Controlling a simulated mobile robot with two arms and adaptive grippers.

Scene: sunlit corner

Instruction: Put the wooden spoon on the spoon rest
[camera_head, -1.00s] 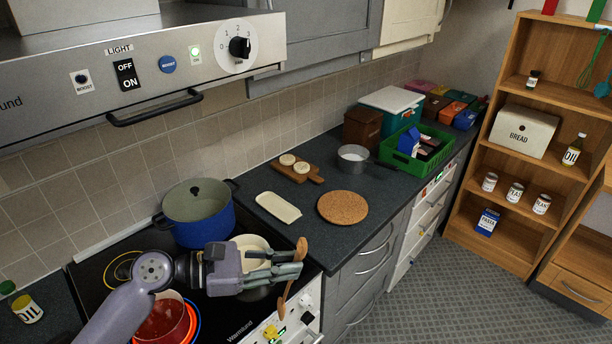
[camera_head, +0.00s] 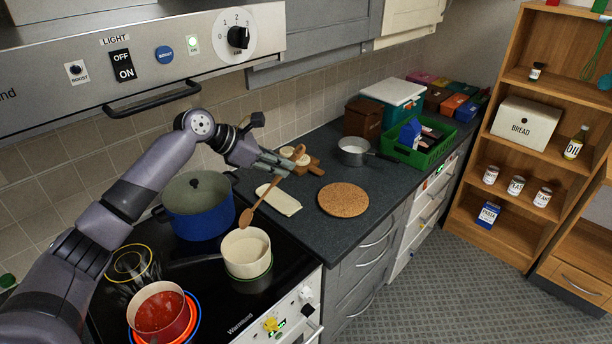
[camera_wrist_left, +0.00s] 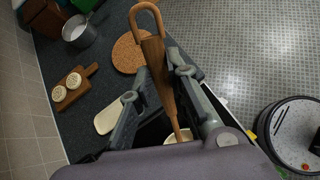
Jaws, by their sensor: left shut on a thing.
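The wooden spoon (camera_head: 262,203) is held by my left gripper (camera_head: 284,166), with its bowl hanging down and tilted to the left. The spoon (camera_wrist_left: 160,75) runs between the two fingers in the wrist view, its looped end at the top. The fingers are shut on it. The spoon hangs above the counter's left end near the dish. My right gripper is not in view.
A cream pan (camera_head: 247,253), a blue pot (camera_head: 198,213) and a red pan (camera_head: 160,315) stand on the hob. A cork mat (camera_head: 343,199), a board (camera_head: 314,170) with round slices, a saucepan (camera_head: 353,153) and a green crate (camera_head: 418,158) are on the counter.

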